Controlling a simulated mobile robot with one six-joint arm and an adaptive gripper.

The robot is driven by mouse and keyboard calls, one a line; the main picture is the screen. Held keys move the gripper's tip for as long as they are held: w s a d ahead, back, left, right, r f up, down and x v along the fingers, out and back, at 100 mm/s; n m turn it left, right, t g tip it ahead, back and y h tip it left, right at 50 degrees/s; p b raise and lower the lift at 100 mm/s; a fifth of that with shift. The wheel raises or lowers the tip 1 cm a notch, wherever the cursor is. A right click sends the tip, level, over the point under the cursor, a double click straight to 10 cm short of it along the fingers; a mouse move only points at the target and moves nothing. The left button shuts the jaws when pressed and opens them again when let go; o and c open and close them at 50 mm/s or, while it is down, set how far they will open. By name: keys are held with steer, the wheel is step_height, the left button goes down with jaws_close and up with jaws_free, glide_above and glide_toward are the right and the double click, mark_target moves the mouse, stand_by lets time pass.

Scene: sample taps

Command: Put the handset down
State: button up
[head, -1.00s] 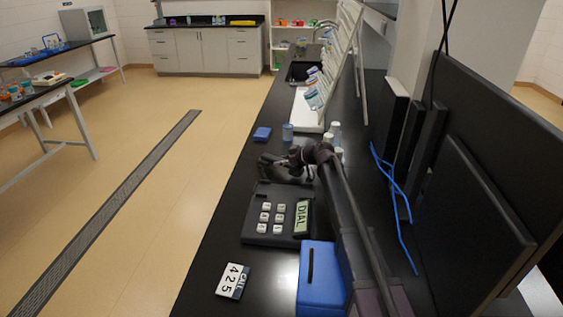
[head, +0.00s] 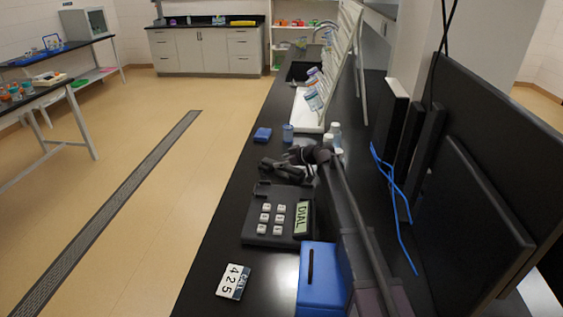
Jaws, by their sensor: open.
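The black desk phone (head: 250,226) lies on the dark bench, with pale keys and a tilted display reading DIAL (head: 302,217). A small raised notch shows at its far left corner. My gripper (head: 270,165) is just beyond the phone's far edge, low over the bench, open and pointing left. The handset cannot be told apart clearly from the dark gripper and dark phone there. I cannot tell whether it touches the fingers or lies in the cradle.
A blue box (head: 318,278) with a slot and a white card reading 425 (head: 233,281) lie nearer. A blue block (head: 262,134), a blue container (head: 288,132) and white-capped bottles (head: 335,132) stand beyond. Monitors (head: 480,210) and blue cable (head: 400,215) are on the right.

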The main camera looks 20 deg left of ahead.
steer(key=shift+r, duration=0.4)
steer(key=p+v, duration=0.5)
steer(key=v, duration=0.5)
steer(key=shift+d+r, duration=0.1)
steer(key=shift+p+v, duration=0.55)
steer(key=shift+v, duration=0.3)
